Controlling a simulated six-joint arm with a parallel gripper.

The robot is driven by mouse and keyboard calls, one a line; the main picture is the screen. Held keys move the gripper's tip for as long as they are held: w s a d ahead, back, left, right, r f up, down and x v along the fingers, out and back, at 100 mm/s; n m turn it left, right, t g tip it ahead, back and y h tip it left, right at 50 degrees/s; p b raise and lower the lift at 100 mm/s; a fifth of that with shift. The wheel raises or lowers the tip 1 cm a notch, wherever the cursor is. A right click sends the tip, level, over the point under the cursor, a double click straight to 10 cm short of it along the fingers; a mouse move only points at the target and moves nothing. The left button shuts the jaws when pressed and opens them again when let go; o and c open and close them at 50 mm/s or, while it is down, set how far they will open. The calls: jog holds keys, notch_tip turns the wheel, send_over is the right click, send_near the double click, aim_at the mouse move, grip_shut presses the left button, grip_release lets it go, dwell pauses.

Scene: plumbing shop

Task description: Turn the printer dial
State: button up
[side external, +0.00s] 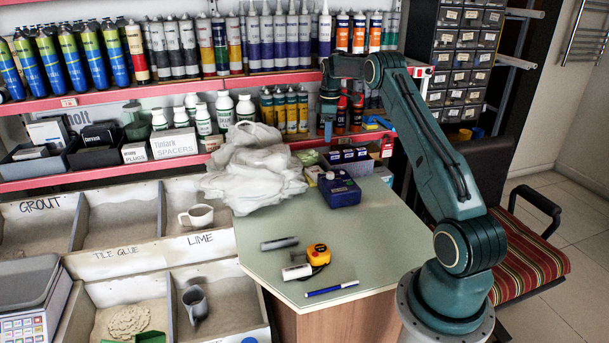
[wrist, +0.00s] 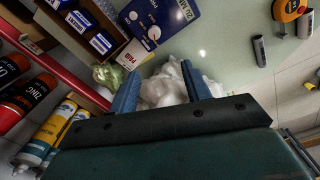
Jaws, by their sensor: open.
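The printer is a dark blue box (side external: 340,190) on the glass-topped table, behind the tape measure.
A crumpled white plastic bag (side external: 255,170) lies left of the printer. Small boxes (side external: 348,155) stand behind it. Shelves of tubes (side external: 290,108) rise behind. The table's middle is clear.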

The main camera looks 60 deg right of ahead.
aim_at(330, 173)
jog(key=shift+s+d+f, duration=0.2)
jog(key=shift+d+f, duration=0.25)
jog(key=shift+f, duration=0.05)
jog(key=shift+s+d+f, duration=0.2)
jog(key=shift+d+f, duration=0.2)
jog(key=shift+f, duration=0.05)
jog(key=shift+f, duration=0.1)
notch_tip(330, 173, down, 14)
jog(key=shift+r, duration=0.2)
jog(key=c, duration=1)
